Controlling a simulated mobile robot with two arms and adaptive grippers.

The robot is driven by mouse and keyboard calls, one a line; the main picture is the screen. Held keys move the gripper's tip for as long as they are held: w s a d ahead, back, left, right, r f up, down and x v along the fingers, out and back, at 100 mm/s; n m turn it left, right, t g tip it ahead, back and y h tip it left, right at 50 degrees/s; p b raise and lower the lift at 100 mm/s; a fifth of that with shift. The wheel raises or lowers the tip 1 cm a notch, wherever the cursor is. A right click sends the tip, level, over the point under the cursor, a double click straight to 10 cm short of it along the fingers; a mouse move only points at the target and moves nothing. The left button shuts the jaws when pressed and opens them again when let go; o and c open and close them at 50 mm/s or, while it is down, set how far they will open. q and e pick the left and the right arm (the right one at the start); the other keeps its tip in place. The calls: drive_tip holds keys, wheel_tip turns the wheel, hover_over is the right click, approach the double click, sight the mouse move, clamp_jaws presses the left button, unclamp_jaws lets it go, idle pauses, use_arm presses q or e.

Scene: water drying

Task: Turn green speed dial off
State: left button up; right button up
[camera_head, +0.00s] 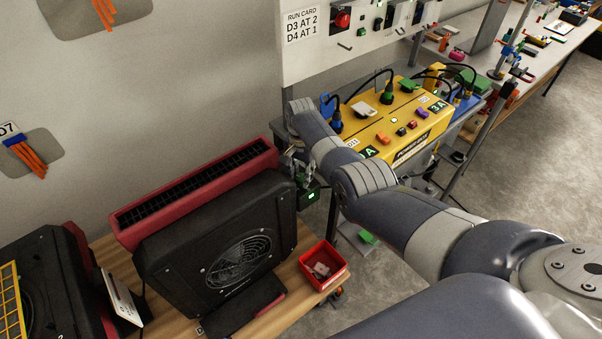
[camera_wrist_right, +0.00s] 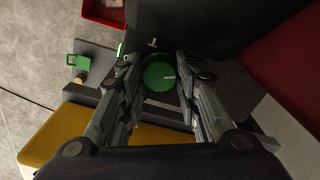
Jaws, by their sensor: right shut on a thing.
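The green dial (camera_wrist_right: 158,75) is a round knob on a dark housing in the right wrist view. A short white mark on its face points toward the right of that picture. My right gripper (camera_wrist_right: 157,66) has one finger on each side of the dial and is shut on it. In the head view my right gripper (camera_head: 298,172) is at the right end of the black and red blower (camera_head: 190,262). The dial cannot be made out there. My left gripper is out of view.
A red bin (camera_head: 338,277) with small items stands on the wooden bench (camera_head: 284,315) right of the blower. A yellow power box (camera_head: 366,124) with plugs and cables stands behind my right arm. Another blower (camera_head: 52,270) is at the far left.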

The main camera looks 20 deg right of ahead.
sight(301, 177)
drive_tip(key=o, duration=1.1)
drive_tip(key=shift+c, duration=0.2)
wheel_tip(301, 177, up, 12)
